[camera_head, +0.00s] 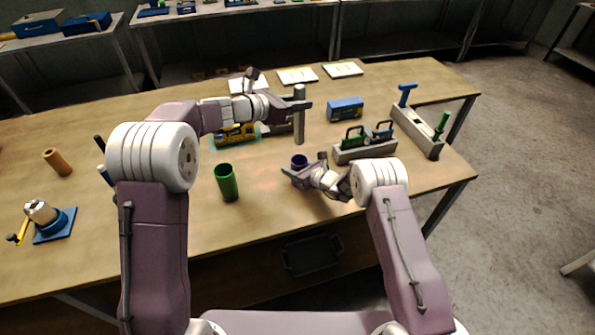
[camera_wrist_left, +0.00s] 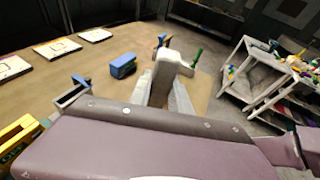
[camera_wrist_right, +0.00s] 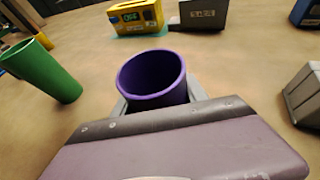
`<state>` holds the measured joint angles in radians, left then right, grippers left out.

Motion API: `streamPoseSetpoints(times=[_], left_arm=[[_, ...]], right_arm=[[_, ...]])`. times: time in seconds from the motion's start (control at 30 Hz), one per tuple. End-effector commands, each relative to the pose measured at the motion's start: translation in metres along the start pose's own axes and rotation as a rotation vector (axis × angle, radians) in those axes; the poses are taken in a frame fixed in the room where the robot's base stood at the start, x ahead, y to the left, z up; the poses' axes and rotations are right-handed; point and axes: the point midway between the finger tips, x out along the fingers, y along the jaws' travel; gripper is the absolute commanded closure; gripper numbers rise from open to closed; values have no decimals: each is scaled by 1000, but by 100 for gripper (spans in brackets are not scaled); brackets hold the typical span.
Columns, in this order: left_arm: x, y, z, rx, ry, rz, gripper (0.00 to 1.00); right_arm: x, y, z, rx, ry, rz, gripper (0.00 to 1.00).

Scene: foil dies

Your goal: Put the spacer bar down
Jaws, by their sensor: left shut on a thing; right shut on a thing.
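The spacer bar (camera_head: 299,127) is a grey upright bar. My left gripper (camera_head: 300,105) is shut on its upper part and holds it over the middle of the table; whether its lower end touches the tabletop I cannot tell. In the left wrist view the grey bar (camera_wrist_left: 166,75) sits between the fingers. My right gripper (camera_head: 299,172) is shut on a purple cup (camera_head: 299,160), lower and nearer to me. In the right wrist view the purple cup (camera_wrist_right: 152,78) looks open-topped and empty, with a finger on each side of it.
A green cup (camera_head: 227,183) stands left of the purple cup. A yellow device (camera_head: 236,134) lies behind it. A grey rack with handled tools (camera_head: 365,151), a blue box (camera_head: 345,109) and a long grey holder (camera_head: 418,132) stand to the right. The front middle of the table (camera_head: 270,215) is clear.

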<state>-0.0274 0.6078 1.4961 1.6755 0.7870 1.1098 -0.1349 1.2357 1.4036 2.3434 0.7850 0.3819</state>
Motion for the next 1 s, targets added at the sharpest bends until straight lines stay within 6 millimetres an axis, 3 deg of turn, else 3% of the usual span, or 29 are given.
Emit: streamPoseSetpoints(times=[0.3, 0.4, 0.67, 0.9, 1.0], left_arm=[[28, -1, -93, -8, 4, -1, 100], [35, -1, -114, -6, 2, 0, 100], [41, 0, -131, -2, 0, 0, 100], [51, 0, -165, -2, 0, 0, 100], [52, 0, -167, -1, -1, 1, 100]], right_arm=[[0, 0, 0, 0, 0, 0, 93], [0, 0, 0, 0, 0, 0, 93], [0, 0, 0, 0, 1, 0, 93], [0, 0, 0, 0, 0, 0, 93], [0, 0, 0, 0, 1, 0, 93]])
